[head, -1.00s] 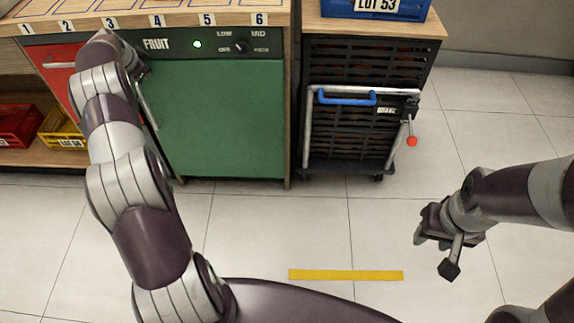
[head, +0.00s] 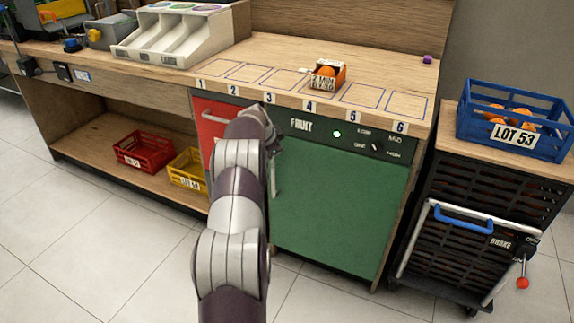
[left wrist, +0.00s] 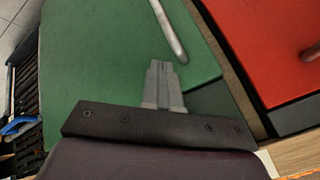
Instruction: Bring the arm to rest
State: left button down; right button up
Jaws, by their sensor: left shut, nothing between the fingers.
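My left arm (head: 237,215) rises in front of the cabinet, its wrist at the top left corner of the green FRUIT door (head: 335,205). The left gripper is hidden behind the wrist in the head view. In the left wrist view the left gripper (left wrist: 163,68) is shut and empty, its fingers together in front of the green door (left wrist: 95,60). The door's metal handle (left wrist: 170,32) shows just past the fingertips; I cannot tell whether they touch anything. My right gripper is out of view.
A red door (head: 215,122) adjoins on the left. A small crate with fruit (head: 327,75) stands on the counter (head: 390,65) at slot 4. A dark cart (head: 440,235) with a blue LOT 53 crate (head: 480,120) stands right. Floor at left (head: 90,240) is clear.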

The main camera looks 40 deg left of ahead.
pick_arm(q)
jog(key=s+a+r+p, duration=0.1)
jog(key=s+a+r, duration=0.1)
jog(key=s+r, duration=0.2)
notch_tip(320, 180, up, 3)
jog(key=shift+s+a+f, duration=0.2)
jog(key=shift+s+a, duration=0.05)
jog(key=shift+a, duration=0.05)
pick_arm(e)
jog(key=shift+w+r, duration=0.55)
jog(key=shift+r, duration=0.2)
